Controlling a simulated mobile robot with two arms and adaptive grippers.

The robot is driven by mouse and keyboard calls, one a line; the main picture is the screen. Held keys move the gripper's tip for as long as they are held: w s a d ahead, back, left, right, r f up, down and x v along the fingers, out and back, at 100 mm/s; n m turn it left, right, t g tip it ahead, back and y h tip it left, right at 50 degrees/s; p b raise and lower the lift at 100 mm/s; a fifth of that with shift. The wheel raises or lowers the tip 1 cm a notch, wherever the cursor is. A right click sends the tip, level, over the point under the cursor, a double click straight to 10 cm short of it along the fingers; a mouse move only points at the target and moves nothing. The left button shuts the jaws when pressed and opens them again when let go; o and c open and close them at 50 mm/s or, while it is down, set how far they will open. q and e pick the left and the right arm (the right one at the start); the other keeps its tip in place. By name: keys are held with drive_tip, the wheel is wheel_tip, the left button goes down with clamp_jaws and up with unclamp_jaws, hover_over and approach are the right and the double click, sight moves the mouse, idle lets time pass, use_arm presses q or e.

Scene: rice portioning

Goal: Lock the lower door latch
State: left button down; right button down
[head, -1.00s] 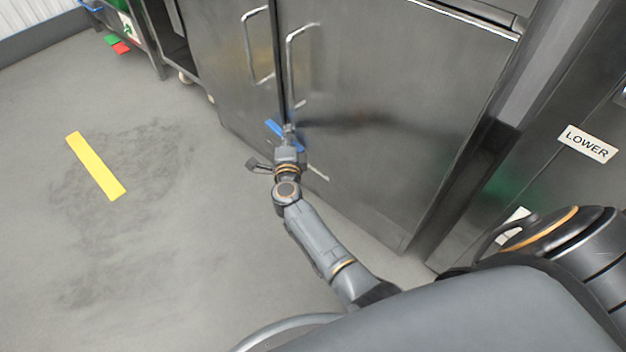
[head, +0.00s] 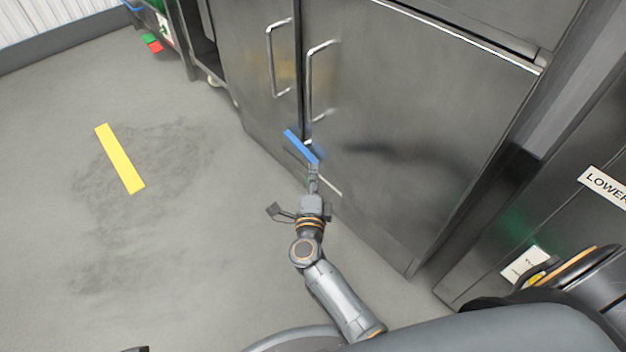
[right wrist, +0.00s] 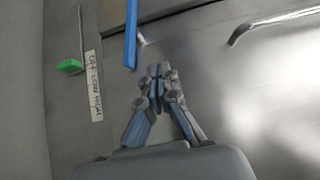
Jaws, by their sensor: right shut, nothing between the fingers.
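The lower door latch shows as a blue bar (head: 301,146) across the seam of two steel cabinet doors, below their handles. In the head view it slants down to the right. In the right wrist view the blue bar (right wrist: 131,35) is nearly upright, left of the fingertips. My right gripper (head: 313,170) is shut and empty in front of the doors, just below the bar's lower end. In the right wrist view the closed fingertips (right wrist: 158,76) are beside that end; I cannot tell whether they touch. My left gripper is not in view.
The right door (head: 420,130) has a vertical handle (head: 310,80), and the left door has another (head: 272,60). A green knob (right wrist: 70,66) sits by a label strip (right wrist: 94,86). A yellow floor strip (head: 120,158) lies on clear floor at left. A "LOWER" sign (head: 606,186) is at right.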

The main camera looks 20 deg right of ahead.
drive_tip(key=shift+p+v, duration=0.5)
drive_tip(key=shift+v, duration=1.45)
